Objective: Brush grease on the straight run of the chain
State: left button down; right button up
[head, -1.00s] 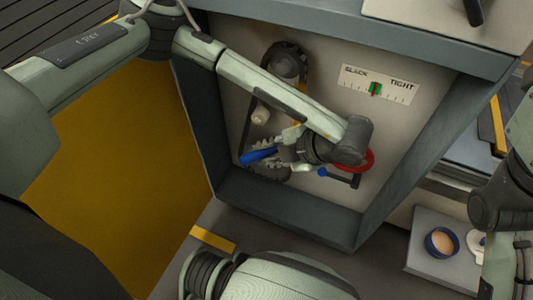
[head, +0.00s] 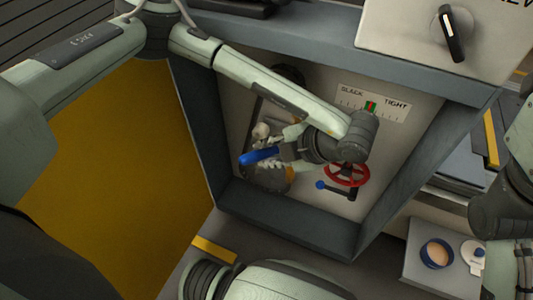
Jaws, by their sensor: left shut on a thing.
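My left gripper (head: 291,148) is shut on a blue-handled tool (head: 260,157), which looks like the brush. It is in front of the recessed panel, over the lower part of the chain drive. I cannot make out the bristles or whether they touch the chain. The lower toothed sprocket (head: 270,177) shows just below the blue handle. The chain's straight run lies in shadow on the left of the panel, partly hidden by my forearm, and its links are hard to make out. A blue bowl (head: 427,257) with tan contents, apparently grease, stands at the lower right. My right gripper is not in view.
A red handwheel (head: 347,173) with a blue-knobbed crank is just right of my left gripper. A SLACK–TIGHT gauge (head: 392,111) is above it. Thick grey walls frame the recess. A white item (head: 472,254) lies beside the bowl. A black-handled switch (head: 452,33) is at top right.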

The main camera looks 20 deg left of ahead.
pick_arm(q)
jog(key=shift+w+r+p, duration=0.1)
jog(key=shift+r+p, duration=2.45)
jog(key=shift+r, duration=1.7)
notch_tip(320, 180, down, 7)
jog(key=b, duration=0.7)
jog(key=shift+f, duration=0.15)
notch_tip(320, 180, down, 21)
jog(key=b, duration=1)
jog(key=shift+b, duration=0.4)
